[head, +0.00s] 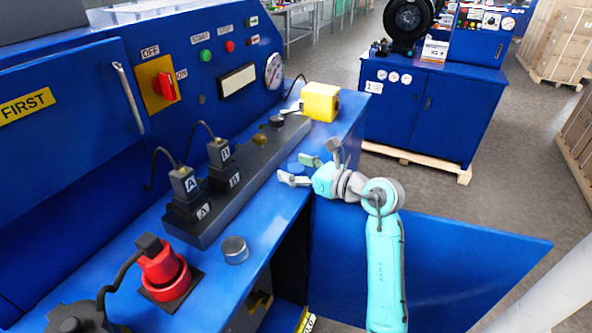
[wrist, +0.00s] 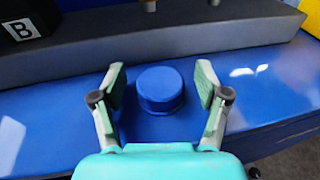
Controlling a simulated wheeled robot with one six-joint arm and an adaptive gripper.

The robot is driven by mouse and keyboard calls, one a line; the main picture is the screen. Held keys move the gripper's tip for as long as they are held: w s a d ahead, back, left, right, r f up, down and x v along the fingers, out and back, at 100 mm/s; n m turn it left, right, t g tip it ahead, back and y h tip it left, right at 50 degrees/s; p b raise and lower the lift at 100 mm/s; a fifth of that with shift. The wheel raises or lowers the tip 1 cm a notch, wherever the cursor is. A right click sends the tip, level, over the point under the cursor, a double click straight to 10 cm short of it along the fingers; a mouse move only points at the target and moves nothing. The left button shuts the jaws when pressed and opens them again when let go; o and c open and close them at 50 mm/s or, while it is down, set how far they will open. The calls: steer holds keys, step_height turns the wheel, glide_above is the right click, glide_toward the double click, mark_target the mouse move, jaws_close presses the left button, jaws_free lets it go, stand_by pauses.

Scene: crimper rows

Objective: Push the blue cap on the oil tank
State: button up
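The blue cap (wrist: 161,90) is a low round knob on the blue top of the machine. In the wrist view it stands between the two fingers of my gripper (wrist: 160,88), with a gap on each side. My gripper is open and holds nothing. In the head view the blue cap (head: 295,168) is a small disc on the blue ledge, just beyond the tips of my gripper (head: 300,170). The oil tank itself cannot be told apart from the blue ledge.
A dark bar (head: 246,178) with plugs marked A and B runs behind the cap. A yellow box (head: 320,101) stands at the far end. An open blue door (head: 440,255) hangs below the ledge.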

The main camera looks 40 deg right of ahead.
steer(key=c, duration=0.8)
steer(key=shift+o, duration=0.2)
